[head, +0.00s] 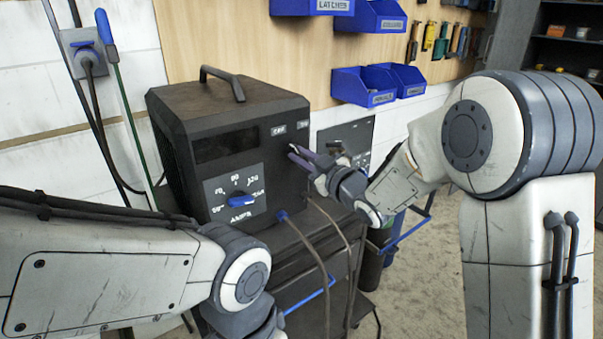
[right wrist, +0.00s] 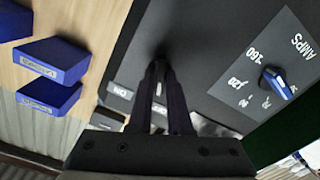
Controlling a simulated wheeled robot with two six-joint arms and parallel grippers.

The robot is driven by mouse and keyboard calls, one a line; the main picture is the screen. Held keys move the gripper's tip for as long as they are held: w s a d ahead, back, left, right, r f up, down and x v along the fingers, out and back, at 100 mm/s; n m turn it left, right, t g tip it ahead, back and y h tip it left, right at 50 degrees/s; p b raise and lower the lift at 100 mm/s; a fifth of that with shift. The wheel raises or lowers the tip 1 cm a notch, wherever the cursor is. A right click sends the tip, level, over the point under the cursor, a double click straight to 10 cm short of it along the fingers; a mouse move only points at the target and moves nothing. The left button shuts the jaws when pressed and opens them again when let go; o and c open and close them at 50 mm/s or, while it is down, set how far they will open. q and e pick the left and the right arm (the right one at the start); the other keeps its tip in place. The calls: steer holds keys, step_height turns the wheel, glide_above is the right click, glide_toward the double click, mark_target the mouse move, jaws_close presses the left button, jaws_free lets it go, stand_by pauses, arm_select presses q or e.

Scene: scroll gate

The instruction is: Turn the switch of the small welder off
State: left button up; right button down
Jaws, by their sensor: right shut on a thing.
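The small welder (head: 240,112) is a black box with a top handle, standing on a dark cart. Its front has a grey AMPS panel with a blue knob (head: 241,201), also in the right wrist view (right wrist: 277,82). At the front's upper right are the OFF label (head: 278,130) and ON label (head: 302,125). My right gripper (head: 296,154) is at the front just below these labels, shut on the switch, which its fingers mostly hide. In the right wrist view the fingers (right wrist: 162,75) reach the dark front. My left arm crosses the lower left; its gripper is out of view.
Blue bins (head: 362,87) hang on the wooden wall board behind. A dark panel (head: 345,140) stands behind the welder's right side. Cables (head: 318,250) hang down the cart's front. Floor is open at the right.

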steer(key=shift+n+b, duration=1.6)
steer(key=shift+b, duration=0.2)
steer(key=c, duration=0.8)
jaws_free()
steer(key=shift+c, duration=0.2)
steer(key=b+v, duration=0.1)
steer(key=v, duration=0.9)
steer(key=shift+s+b, duration=0.25)
steer(key=shift+b, duration=0.1)
